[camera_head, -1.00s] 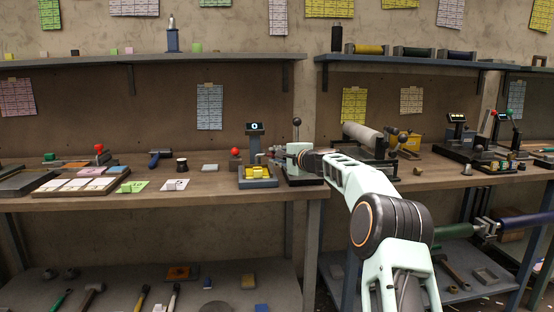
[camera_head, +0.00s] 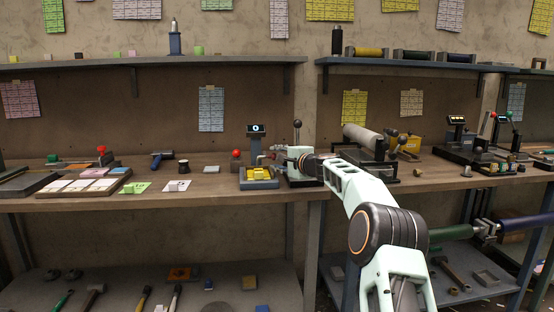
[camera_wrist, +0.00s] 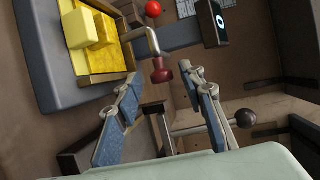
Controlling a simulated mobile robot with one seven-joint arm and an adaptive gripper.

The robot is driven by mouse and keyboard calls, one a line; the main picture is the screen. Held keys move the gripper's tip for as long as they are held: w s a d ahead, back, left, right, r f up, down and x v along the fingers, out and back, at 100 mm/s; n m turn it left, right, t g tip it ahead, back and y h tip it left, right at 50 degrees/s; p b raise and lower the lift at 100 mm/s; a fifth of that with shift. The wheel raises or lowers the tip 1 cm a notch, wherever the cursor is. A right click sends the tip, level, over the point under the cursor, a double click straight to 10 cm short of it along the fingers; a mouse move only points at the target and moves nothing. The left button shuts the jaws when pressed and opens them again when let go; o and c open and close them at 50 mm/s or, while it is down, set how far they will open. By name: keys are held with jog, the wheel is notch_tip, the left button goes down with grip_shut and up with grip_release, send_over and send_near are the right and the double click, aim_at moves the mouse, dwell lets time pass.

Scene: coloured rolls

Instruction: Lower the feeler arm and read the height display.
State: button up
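The height display (camera_head: 256,129) is a small dark screen on a post and reads 0; it also shows in the wrist view (camera_wrist: 219,22). Below it, a yellow block (camera_wrist: 89,27) sits on a yellow plate in a blue-grey tray (camera_head: 259,184). A bent grey metal arm (camera_wrist: 147,38), seemingly the feeler arm, ends in a dark red knob (camera_wrist: 162,72) and stands above the tray's edge. My gripper (camera_wrist: 160,82) is open, with its two blue-padded fingers on either side of the knob. I cannot tell whether they touch it. My gripper is small in the head view (camera_head: 275,158).
A black-knobbed lever device (camera_head: 297,136) stands close beside my gripper. A red ball (camera_head: 236,155) is left of the display post. A roll on a stand (camera_head: 362,138) is to the right. The bench has free room left of the tray, around a small grey block (camera_head: 211,169).

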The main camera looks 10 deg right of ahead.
jog(key=shift+s+d+r, duration=0.15)
jog(key=shift+s+d, duration=0.15)
jog(key=shift+s, duration=0.1)
jog(key=v, duration=1.1)
jog(key=shift+s+a, duration=0.1)
jog(key=shift+a, duration=0.05)
